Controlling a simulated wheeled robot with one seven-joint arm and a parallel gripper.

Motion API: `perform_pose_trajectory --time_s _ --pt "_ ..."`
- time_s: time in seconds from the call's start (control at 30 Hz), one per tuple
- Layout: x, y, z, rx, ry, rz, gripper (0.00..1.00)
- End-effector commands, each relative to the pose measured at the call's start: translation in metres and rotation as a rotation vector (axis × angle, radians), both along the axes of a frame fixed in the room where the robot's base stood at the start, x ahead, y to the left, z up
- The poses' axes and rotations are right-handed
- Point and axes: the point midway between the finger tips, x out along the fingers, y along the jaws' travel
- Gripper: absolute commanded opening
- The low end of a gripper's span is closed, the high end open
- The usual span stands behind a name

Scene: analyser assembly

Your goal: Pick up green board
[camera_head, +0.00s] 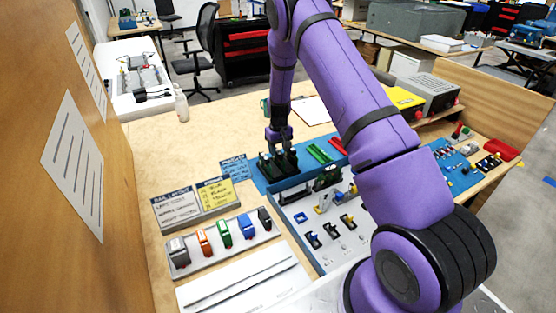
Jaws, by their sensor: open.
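My gripper (279,143) points down at the back of the blue tray (262,181), just above or at a group of dark green upright boards (271,169). The boards stand side by side near the tray's back left corner. The jaws are open, and I cannot tell whether the fingers straddle a board, as they are small and dark here. A bright green flat strip (319,153) lies to the right of the gripper, beside a red strip (337,146). My purple arm covers part of the area to the right.
A rack with grey, orange, green, blue and black parts (223,235) stands front left. Label cards (190,205) lie behind it. A grey panel with small components (326,228) is at front centre. A wooden wall (60,150) bounds the left. Bare table (185,140) lies back left.

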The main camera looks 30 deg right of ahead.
Motion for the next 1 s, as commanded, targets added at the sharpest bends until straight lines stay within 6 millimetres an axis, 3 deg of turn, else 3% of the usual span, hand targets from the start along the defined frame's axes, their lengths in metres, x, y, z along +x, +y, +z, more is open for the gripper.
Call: perform_pose_trajectory --time_s 0.23,0.5,0.73,1.0 --pt "0.001 0.002 -0.035 0.0 0.002 0.0 0.49" --pt "0.001 0.002 -0.04 0.0 0.0 0.0 0.49" --pt "0.001 0.002 -0.039 0.0 0.0 0.0 0.0" --pt "0.001 0.002 -0.039 0.0 0.0 0.0 0.0"
